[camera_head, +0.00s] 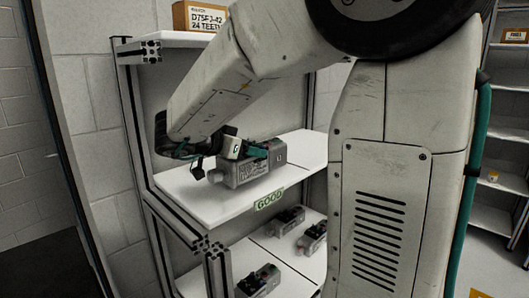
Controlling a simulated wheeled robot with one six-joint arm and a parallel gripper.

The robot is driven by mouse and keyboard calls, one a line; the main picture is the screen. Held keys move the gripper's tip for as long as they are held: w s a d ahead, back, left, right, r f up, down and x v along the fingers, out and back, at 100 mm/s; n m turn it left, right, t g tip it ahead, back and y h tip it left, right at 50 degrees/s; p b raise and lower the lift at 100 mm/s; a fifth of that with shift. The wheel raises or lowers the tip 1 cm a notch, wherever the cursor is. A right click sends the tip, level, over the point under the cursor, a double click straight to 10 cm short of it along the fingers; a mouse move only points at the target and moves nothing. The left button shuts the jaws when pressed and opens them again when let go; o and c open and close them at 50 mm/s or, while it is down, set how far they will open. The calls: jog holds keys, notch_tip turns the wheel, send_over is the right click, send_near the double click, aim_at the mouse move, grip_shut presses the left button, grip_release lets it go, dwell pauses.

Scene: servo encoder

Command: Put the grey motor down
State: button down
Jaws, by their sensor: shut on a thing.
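The grey motor (247,171) is at the white middle shelf (208,204) that carries a green "GOOD" label (269,199) on its front edge. It looks level, with its underside at or just above the shelf surface; I cannot tell whether it touches. My gripper (246,148) is at the top of the motor and shut on it. The fingers are partly hidden by the motor's dark and green parts and by my wrist. My arm reaches in from the upper right.
Several other motors (287,221) sit on the lower shelf (272,243). A cardboard box (193,16) stands on the top shelf (172,39). A dark metal post (133,118) borders the rack at left. Bare shelf shows to the motor's left and right. More shelving (507,134) stands at far right.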

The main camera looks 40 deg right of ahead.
jog(key=shift+w+a+f, duration=0.2)
jog(key=shift+w+f, duration=0.75)
jog(key=shift+w, duration=0.3)
jog(key=shift+w+a+f, duration=0.2)
jog(key=shift+w+f, duration=0.75)
jog(key=shift+w, duration=0.3)
jog(key=shift+f, duration=0.15)
jog(key=shift+c, duration=1.6)
grip_release()
jog(key=shift+f, duration=0.1)
